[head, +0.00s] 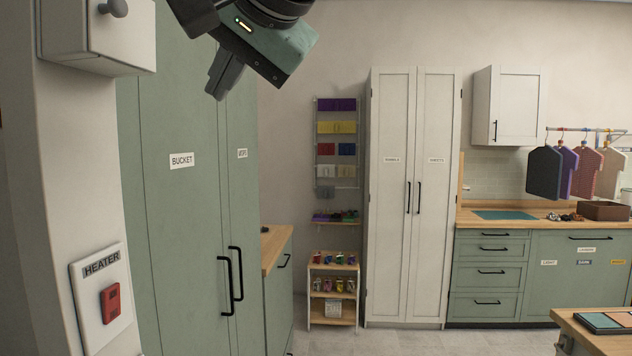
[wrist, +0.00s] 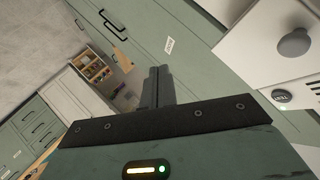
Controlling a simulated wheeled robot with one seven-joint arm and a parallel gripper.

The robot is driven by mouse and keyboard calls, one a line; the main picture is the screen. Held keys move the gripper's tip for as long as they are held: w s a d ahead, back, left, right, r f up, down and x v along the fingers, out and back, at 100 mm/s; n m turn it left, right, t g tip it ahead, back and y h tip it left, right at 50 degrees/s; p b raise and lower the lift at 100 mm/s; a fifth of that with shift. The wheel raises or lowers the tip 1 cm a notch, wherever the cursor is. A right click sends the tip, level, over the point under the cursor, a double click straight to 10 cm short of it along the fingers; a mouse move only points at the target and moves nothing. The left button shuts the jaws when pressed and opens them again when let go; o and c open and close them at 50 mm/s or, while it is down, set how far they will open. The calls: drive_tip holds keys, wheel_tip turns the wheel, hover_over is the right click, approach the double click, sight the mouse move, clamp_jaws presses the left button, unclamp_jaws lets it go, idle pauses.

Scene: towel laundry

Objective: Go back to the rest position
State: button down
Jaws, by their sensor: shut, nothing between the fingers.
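My gripper (head: 219,86) shows at the top of the head view, in front of the tall green cabinet labelled BUCKET (head: 182,205). It is raised, tilted, and its fingers point down to the left. The fingers are closed together with nothing between them. In the wrist view the gripper (wrist: 154,72) also appears shut and empty, with the green cabinet front behind it. The gripper appears apart from the cabinet doors.
A white box with a grey knob (head: 113,8) and a HEATER panel with a red switch (head: 110,302) are close on the left. A white cabinet (head: 414,250), towel rack (head: 337,128) and small shelf (head: 333,290) stand at the back. A wooden table (head: 600,335) is at lower right. Floor between looks clear.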

drive_tip(key=s+d+f+n+g+h, duration=0.25)
drive_tip(key=d+f, duration=0.25)
drive_tip(key=f, duration=0.6)
drive_tip(key=s+d+f+n+g+h, duration=0.25)
drive_tip(key=d+f, duration=0.35)
drive_tip(key=f, duration=0.5)
drive_tip(key=s+d+f+n+g+h, duration=0.1)
drive_tip(key=s+d+f+g, duration=0.3)
drive_tip(key=f, duration=0.7)
drive_tip(key=s+d+f+n+h, duration=0.1)
drive_tip(key=s+d+f+n, duration=0.1)
drive_tip(key=s+d+f, duration=0.5)
drive_tip(key=d+f, duration=0.2)
drive_tip(key=d, duration=0.1)
drive_tip(key=shift+s+h+b, duration=0.25)
drive_tip(key=shift+h+b, duration=0.05)
